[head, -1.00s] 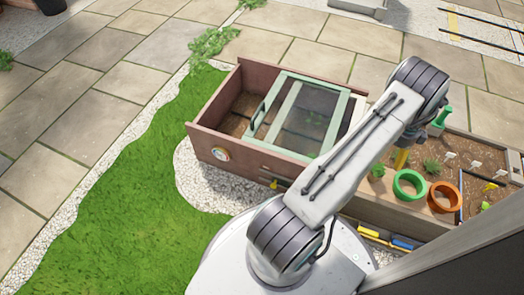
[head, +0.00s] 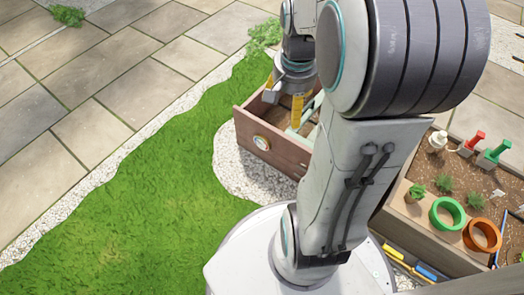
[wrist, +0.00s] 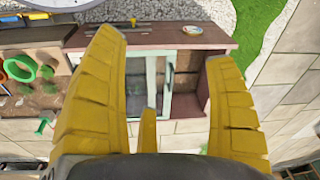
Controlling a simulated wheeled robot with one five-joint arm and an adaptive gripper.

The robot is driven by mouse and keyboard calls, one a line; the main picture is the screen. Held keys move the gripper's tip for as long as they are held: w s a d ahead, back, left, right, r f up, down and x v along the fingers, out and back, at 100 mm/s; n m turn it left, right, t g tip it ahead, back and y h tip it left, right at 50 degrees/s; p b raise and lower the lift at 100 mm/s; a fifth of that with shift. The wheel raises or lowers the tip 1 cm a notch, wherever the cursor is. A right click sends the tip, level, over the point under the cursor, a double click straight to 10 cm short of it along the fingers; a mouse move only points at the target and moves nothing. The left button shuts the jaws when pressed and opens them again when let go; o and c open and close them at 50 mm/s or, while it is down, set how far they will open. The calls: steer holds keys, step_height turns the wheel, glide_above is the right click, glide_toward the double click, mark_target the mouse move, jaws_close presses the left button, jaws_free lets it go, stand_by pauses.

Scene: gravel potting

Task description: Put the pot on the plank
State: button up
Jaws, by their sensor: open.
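My gripper (head: 282,103), with yellow fingers, is over the wooden cold frame, well left of the plant. In the wrist view my gripper (wrist: 160,95) is wide open with nothing between its fingers. The green ring also shows at the left of the wrist view (wrist: 20,68).
The reddish wooden cold frame (head: 270,147) has a green-framed glass lid, which shows in the wrist view (wrist: 152,88). Red-handled (head: 471,143) and green-handled (head: 494,153) tools stand at the soil bed's back. Grass (head: 150,215) and paving lie open on the left.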

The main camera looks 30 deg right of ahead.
steer(key=s+a+n, duration=0.9)
steer(key=a+n, duration=0.1)
steer(key=a, duration=0.3)
steer(key=shift+r+n+t+y, duration=0.3)
steer(key=shift+r+t+y, duration=0.1)
steer(key=shift+a, duration=0.1)
